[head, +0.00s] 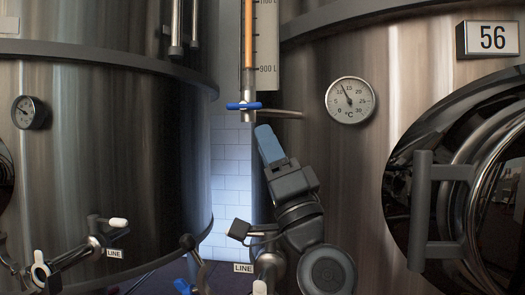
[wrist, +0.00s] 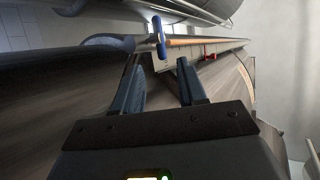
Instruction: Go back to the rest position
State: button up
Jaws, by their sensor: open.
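My gripper (head: 270,145) is in the middle of the head view, pointing up, with blue fingers. It is just below the blue valve handle (head: 244,106) at the foot of a sight glass (head: 249,45) with an orange column. In the wrist view my gripper (wrist: 157,75) has its two blue fingers apart, with nothing between them. There the blue handle (wrist: 158,37) shows beyond the fingertips, apart from them. The scale beside the glass reads 900 L near its lower end.
A large steel tank (head: 420,100) with a round hatch and the number sign 56 (head: 487,38) stands right. A dial thermometer (head: 350,100) is on it. Another tank (head: 110,140) stands left. Pipes with valves labelled LINE (head: 115,253) are low down. A tiled wall shows between the tanks.

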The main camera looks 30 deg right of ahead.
jog(key=s+f+n+g+h, duration=0.15)
jog(key=s+f, duration=0.25)
jog(key=f, duration=0.8)
jog(key=s+f+n+g+h, duration=0.1)
jog(key=s+f+g, duration=0.3)
jog(key=f, duration=0.7)
jog(key=s+f+n+g, duration=0.2)
jog(key=s+f, duration=0.5)
jog(key=s, duration=0.3)
jog(key=s+f+n+g, duration=0.2)
jog(key=s+f, duration=0.6)
jog(key=s, duration=0.2)
jog(key=s+a+f+n+g, duration=0.1)
jog(key=s+a+n+g, duration=0.2)
jog(key=s, duration=1.2)
notch_tip(320, 180, up, 24)
jog(key=d+n+p, duration=0.1)
jog(key=p, duration=2.3)
jog(key=shift+s+g+y, duration=0.1)
jog(key=shift+g+y, duration=0.15)
